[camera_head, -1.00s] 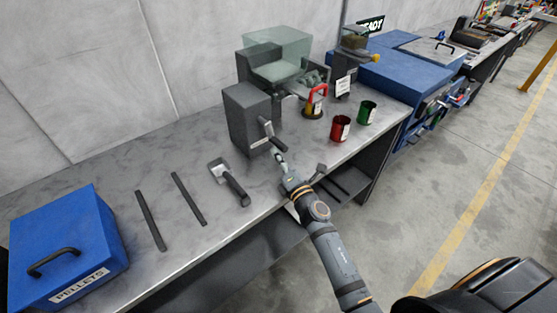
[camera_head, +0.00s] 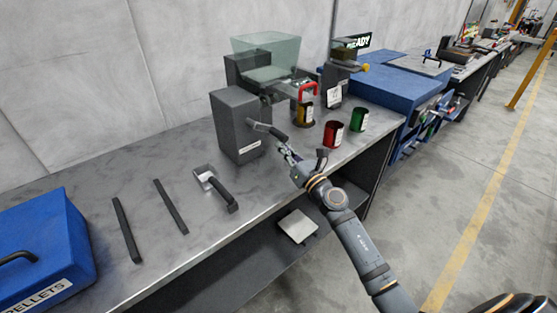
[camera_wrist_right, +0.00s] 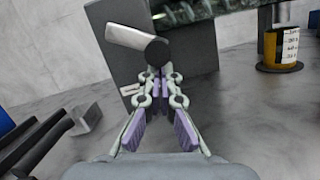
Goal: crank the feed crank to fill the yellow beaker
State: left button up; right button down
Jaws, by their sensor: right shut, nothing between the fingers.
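The feed crank (camera_head: 268,130) sticks out from the front of a dark grey box (camera_head: 238,125). In the right wrist view the crank (camera_wrist_right: 128,38) has a light grey arm and a dark round grip end. My right gripper (camera_head: 285,149) is shut and empty, just below and in front of the crank's grip. In the wrist view its fingertips (camera_wrist_right: 158,74) meet right under the grip end; I cannot tell whether they touch it. My left gripper is out of view.
A red beaker (camera_head: 333,134) and a green beaker (camera_head: 359,119) stand right of the yellow one. A scoop (camera_head: 217,188), two dark bars (camera_head: 170,205) and a blue pellets box (camera_head: 45,250) lie to the left. Bare bench (camera_head: 140,165) lies between.

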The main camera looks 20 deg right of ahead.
pick_arm(q)
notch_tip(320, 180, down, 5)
jog(key=b, duration=0.5)
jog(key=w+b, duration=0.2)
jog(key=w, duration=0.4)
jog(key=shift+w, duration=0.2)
pick_arm(e)
notch_tip(320, 180, up, 7)
jog(key=w+d+n+g+y, duration=0.1)
jog(key=n+y, duration=0.3)
jog(key=n, duration=1)
jog(key=shift+d+f+g, duration=0.2)
jog(key=shift+d+g, duration=0.4)
jog(key=shift+d, duration=0.3)
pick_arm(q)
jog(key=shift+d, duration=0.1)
pick_arm(e)
jog(key=shift+n, duration=0.3)
pick_arm(q)
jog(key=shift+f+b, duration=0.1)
jog(key=shift+b, duration=0.2)
